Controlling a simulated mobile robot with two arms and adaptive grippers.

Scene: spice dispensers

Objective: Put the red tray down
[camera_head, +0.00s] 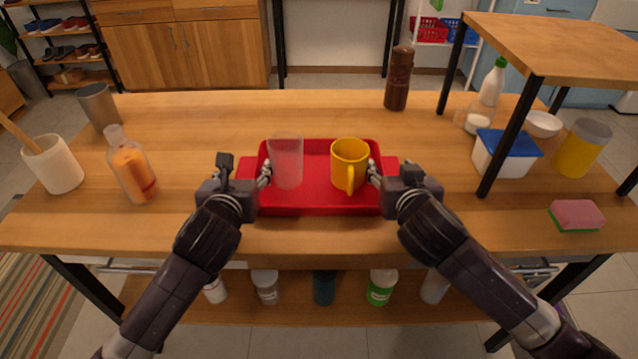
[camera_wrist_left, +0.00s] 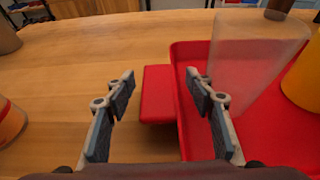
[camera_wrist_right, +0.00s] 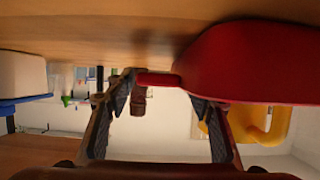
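The red tray (camera_head: 320,198) rests on the wooden table near its front edge, apparently flat. A clear glass (camera_head: 287,165) stands on its left half and a yellow mug (camera_head: 345,155) on its right half. My left gripper (camera_head: 256,177) is at the tray's left side. In the left wrist view its fingers are spread on either side of the left handle (camera_wrist_left: 157,95), with gaps. My right gripper (camera_head: 378,177) is at the right side. In the right wrist view its fingers are apart, with the right handle (camera_wrist_right: 156,79) between them.
An orange bottle (camera_head: 133,172), a white utensil pot (camera_head: 53,165) and a grey cup (camera_head: 98,106) stand left. A brown mill (camera_head: 399,78) stands behind. A blue-lidded box (camera_head: 504,155), a yellow jar (camera_head: 583,148) and a sponge (camera_head: 576,215) are right, near a raised shelf (camera_head: 560,45).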

